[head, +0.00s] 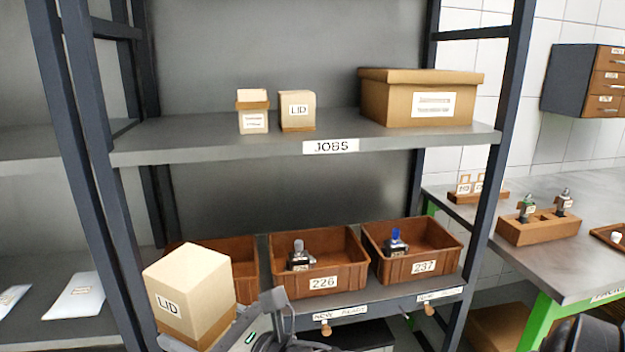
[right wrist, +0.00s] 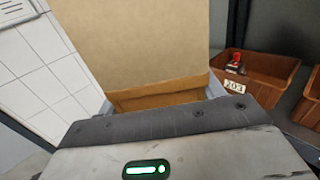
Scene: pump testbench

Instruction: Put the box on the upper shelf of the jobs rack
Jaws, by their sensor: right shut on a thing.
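A cream box with a brown lower band and a LID label (head: 188,290) is in my right gripper (head: 222,328), at the lower left of the head view. In the right wrist view the box (right wrist: 135,40) fills the upper middle, between the fingers (right wrist: 160,103). It is held in front of the lower shelf, and its label faces left. The jobs rack's upper shelf (head: 390,145), marked JOBS, is higher and behind. A small box with a white label (head: 253,112), a small LID box (head: 297,111) and a large brown carton (head: 420,97) stand on it. My left gripper is not in view.
The lower shelf holds brown bins 226 (head: 318,284) and 237 (head: 424,267) with parts. Bin 203 (right wrist: 262,92), holding a red-topped part, is partly hidden behind the held box. Rack posts (head: 95,170) flank the shelves. The upper shelf's left end (head: 175,138) is clear.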

